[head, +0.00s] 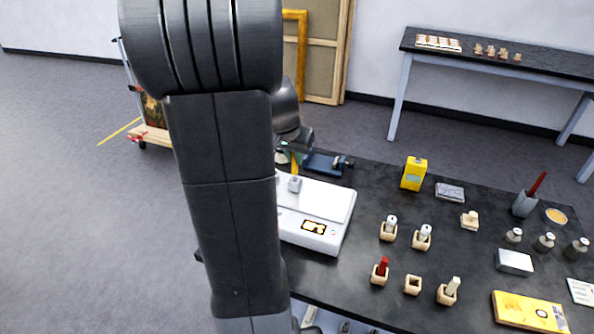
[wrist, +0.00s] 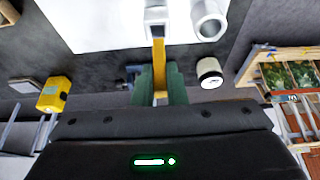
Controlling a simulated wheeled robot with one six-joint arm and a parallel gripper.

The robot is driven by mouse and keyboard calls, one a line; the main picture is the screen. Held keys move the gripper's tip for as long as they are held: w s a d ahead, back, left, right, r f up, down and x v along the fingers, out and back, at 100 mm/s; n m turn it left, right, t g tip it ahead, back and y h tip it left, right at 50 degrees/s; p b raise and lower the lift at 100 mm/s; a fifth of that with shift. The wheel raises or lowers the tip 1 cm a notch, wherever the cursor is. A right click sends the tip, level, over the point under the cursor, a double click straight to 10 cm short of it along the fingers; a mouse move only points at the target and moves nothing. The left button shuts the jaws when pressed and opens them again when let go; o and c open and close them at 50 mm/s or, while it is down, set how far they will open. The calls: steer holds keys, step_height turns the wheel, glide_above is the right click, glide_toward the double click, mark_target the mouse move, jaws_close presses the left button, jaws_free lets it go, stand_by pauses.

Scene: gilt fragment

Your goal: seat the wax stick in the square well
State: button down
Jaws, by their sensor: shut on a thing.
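My gripper (wrist: 160,85) is shut on a yellow stick (wrist: 159,55), which I take for the wax stick; it also shows in the head view (head: 295,166). Its green fingers close around the stick. The stick points down at a small pale square block (head: 294,184) on a white scale (head: 325,199); the block also shows in the wrist view (wrist: 156,14). I take this block for the square well. The stick's lower end meets the block's top in the picture; I cannot tell whether it is inside, touching or just above.
A white cylinder (wrist: 208,20) stands close beside the block. On the dark table are an empty wooden holder (head: 413,285), a holder with a red stick (head: 382,265), other filled holders, a yellow box (head: 414,173) and several small weights. My arm hides the scale's left side.

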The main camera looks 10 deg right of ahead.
mark_target(294, 168)
steer(key=f, duration=0.4)
steer(key=shift+s, duration=0.2)
steer(key=shift+w+f, duration=0.1)
steer(key=shift+f, duration=0.2)
steer(key=shift+w, duration=0.15)
steer(key=c, duration=1.5)
jaws_free()
steer(key=shift+o, duration=0.2)
steer(key=shift+r, duration=0.15)
steer(key=v, duration=1.2)
